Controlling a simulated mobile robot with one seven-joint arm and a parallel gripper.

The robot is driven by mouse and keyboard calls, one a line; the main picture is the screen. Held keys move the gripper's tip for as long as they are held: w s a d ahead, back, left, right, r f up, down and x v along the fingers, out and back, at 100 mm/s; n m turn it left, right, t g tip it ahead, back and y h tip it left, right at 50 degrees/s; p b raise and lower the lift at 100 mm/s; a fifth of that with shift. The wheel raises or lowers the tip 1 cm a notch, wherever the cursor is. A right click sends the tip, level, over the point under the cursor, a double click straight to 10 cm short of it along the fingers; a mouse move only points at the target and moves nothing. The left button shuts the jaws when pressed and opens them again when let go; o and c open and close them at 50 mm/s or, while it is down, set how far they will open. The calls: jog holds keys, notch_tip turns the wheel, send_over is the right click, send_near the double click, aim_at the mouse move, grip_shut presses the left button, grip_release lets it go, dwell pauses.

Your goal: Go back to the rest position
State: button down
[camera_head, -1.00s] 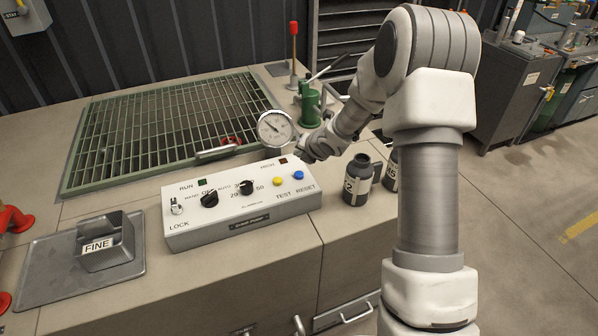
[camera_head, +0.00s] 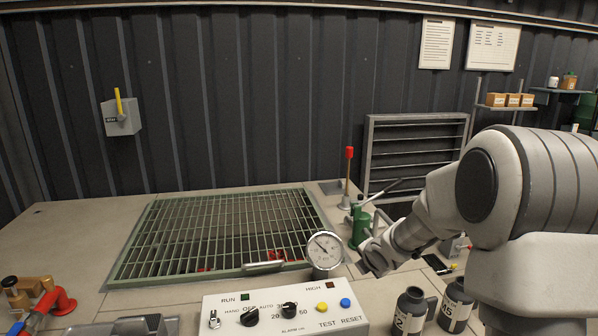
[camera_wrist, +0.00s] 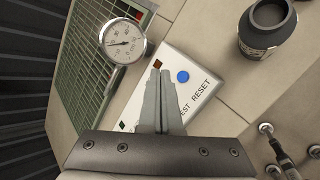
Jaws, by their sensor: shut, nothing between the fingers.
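My gripper (camera_wrist: 160,100) shows in the wrist view with its two grey fingers together and nothing between them. The fingers overlap the white control panel (camera_wrist: 185,62) in the picture, beside the blue RESET button (camera_wrist: 183,76); I cannot tell their height above it. In the head view my arm comes in from the right. Its wrist end is just right of the pressure gauge (camera_head: 325,250), behind the right end of the control panel (camera_head: 290,318); the fingertips are not clear there. The gauge also shows in the wrist view (camera_wrist: 122,42), left of the fingers.
Dark bottles (camera_head: 411,312) stand right of the panel, under my arm. A green floor-type grating (camera_head: 215,235) lies behind the panel. A green hand pump (camera_head: 361,225) and red-topped lever (camera_head: 348,165) stand behind my wrist. Space above the grating is free.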

jog(key=s+d+r+m+g+h, duration=0.1)
jog(key=s+d+r+m+h, duration=0.15)
jog(key=s+r+m, duration=1.2)
jog(key=s+a+m+g+y, duration=0.1)
jog(key=s+m, duration=0.4)
jog(key=s, duration=0.5)
jog(key=s+a+m+g+y, duration=0.1)
jog(key=s+a+m, duration=0.3)
jog(key=s, duration=0.7)
jog(key=shift+f+m, duration=0.2)
jog(key=shift+m, duration=0.55)
